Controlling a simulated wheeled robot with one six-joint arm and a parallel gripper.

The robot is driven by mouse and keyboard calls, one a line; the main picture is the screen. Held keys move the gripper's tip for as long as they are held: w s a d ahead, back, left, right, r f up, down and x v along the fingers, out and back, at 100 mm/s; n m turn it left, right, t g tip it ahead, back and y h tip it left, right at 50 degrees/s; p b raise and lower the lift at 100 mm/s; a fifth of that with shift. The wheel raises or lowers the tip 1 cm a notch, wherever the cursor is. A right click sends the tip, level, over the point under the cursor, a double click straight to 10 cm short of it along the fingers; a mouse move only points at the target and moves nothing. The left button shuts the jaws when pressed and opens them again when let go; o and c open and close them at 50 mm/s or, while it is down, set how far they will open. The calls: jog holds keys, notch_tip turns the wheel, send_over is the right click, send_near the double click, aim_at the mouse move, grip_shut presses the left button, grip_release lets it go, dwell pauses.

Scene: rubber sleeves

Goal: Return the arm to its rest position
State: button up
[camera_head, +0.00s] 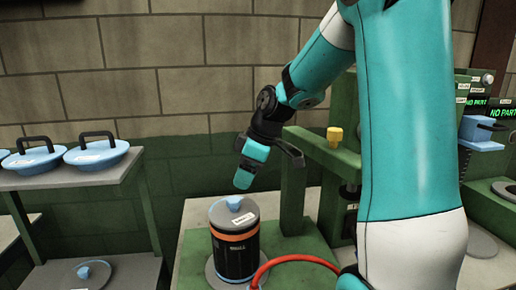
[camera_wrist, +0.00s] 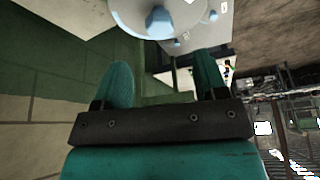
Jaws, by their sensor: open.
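My gripper (camera_head: 246,178) hangs from the teal arm in the head view, just above a dark canister (camera_head: 236,256) with an orange band. The canister has a grey lid and a small blue knob (camera_head: 234,202). The fingertips are close above the knob, and I cannot tell whether they touch it. In the wrist view my gripper (camera_wrist: 165,75) shows two teal fingers spread apart with nothing between them. A pale round surface with a blue knob (camera_wrist: 160,20) lies beyond the fingers there.
A green machine frame with a yellow knob (camera_head: 335,136) stands right of the canister. An orange-red hose (camera_head: 297,258) curves in front. A shelf at left holds blue lids with black handles (camera_head: 97,153). A brick wall (camera_head: 190,80) is behind. Machines with green displays stand at right.

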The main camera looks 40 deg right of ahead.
jog(key=v, duration=0.9)
jog(key=shift+r, duration=0.1)
jog(key=s+a+f+g+y+b, duration=0.1)
jog(key=s+a+f, duration=0.2)
jog(key=a, duration=0.6)
jog(key=s+a+f+g+b, duration=0.1)
jog(key=s+a+f, duration=0.1)
jog(key=a, duration=0.6)
jog(key=s+a+f, duration=0.3)
jog(key=s+a, duration=0.2)
jog(key=s, duration=0.1)
jog(key=s+a+f+m+g+b, duration=0.1)
jog(key=s+a+f, duration=0.2)
jog(key=s, duration=0.3)
jog(key=shift+a+f+g, duration=0.2)
jog(key=shift+a+g, duration=0.1)
jog(key=shift+a, duration=0.55)
